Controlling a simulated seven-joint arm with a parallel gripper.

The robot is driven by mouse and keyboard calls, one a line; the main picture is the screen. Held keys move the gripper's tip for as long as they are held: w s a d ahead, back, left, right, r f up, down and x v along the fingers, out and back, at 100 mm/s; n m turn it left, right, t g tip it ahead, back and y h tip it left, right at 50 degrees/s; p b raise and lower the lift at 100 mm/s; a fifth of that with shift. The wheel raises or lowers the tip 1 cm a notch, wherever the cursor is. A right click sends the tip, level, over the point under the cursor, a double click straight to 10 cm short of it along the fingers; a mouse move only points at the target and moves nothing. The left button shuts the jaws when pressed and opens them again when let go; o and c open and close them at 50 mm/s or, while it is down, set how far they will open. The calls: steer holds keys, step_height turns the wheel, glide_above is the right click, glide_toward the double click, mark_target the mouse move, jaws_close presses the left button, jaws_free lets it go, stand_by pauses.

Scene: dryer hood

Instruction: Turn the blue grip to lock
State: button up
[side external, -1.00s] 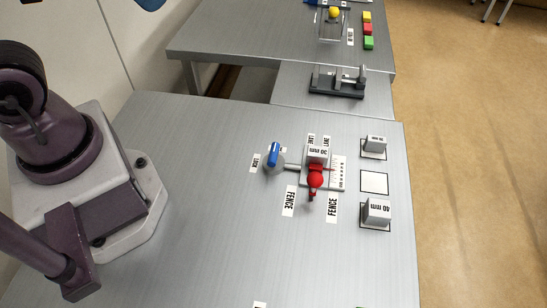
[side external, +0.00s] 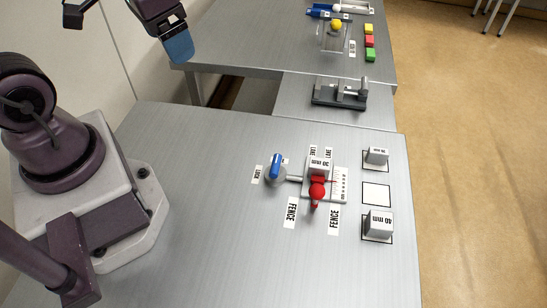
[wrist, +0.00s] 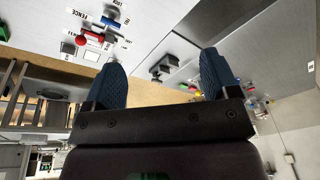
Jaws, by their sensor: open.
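The blue grip (side external: 275,165) sits on a round grey base on the near table, beside a label that appears to read LOCK (side external: 257,174). In the wrist view the blue grip (wrist: 111,23) is small near the top. A rod runs from its base toward the fixture that holds the 30 mm block (side external: 319,167) and a red ball-ended handle (side external: 317,191). My gripper (side external: 178,45) is at the top of the side view, high and well away from the grip. In the wrist view my gripper (wrist: 160,75) has its blue fingers wide apart with nothing between them.
A 40 mm block (side external: 378,224), an empty white square (side external: 376,194) and a smaller block (side external: 376,156) line the right side. FENCE labels lie before the fixture. A grey vise-like device (side external: 340,93) stands behind. The front of the near table (side external: 230,265) is clear.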

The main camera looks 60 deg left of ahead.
step_height(320, 180, down, 6)
steer(key=w+m+g, duration=0.1)
steer(key=w+m, duration=0.1)
steer(key=m+t+h, duration=0.2)
steer(key=m+h, duration=0.2)
steer(key=m, duration=0.4)
glide_toward(275, 163)
steer(key=x, duration=0.9)
steer(key=c, duration=0.9)
